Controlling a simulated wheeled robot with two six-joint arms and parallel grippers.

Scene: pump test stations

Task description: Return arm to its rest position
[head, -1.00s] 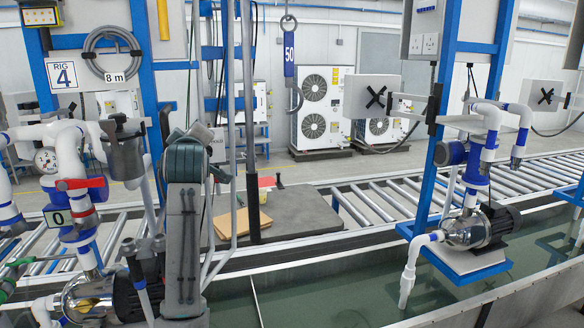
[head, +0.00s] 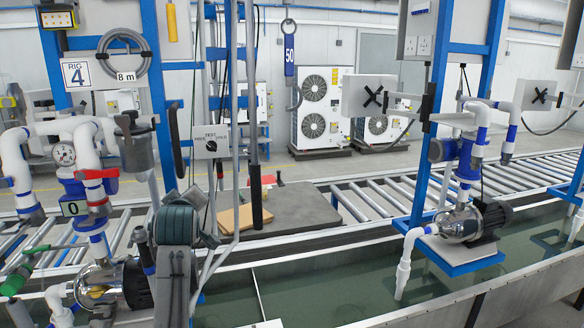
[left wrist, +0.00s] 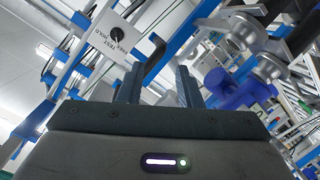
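My left arm (head: 176,235) rises from the bottom edge of the head view, left of centre, with a dark green joint at its top. I cannot make out its fingers there. In the left wrist view my left gripper (left wrist: 158,68) has two dark fingers standing apart, with nothing held between them. A white switch plate (left wrist: 106,50) with a black knob shows beyond the left finger. In the head view this plate (head: 218,133) hangs behind and above my arm, its knob facing me. My right gripper is in neither view.
Rig 4's white pipework (head: 88,150) and a steel pump (head: 98,284) stand close left of my arm. A hanging dark rod (head: 256,195) is to its right. A water trough (head: 320,290) runs across the front. Another pump (head: 460,222) stands on a blue shelf at right.

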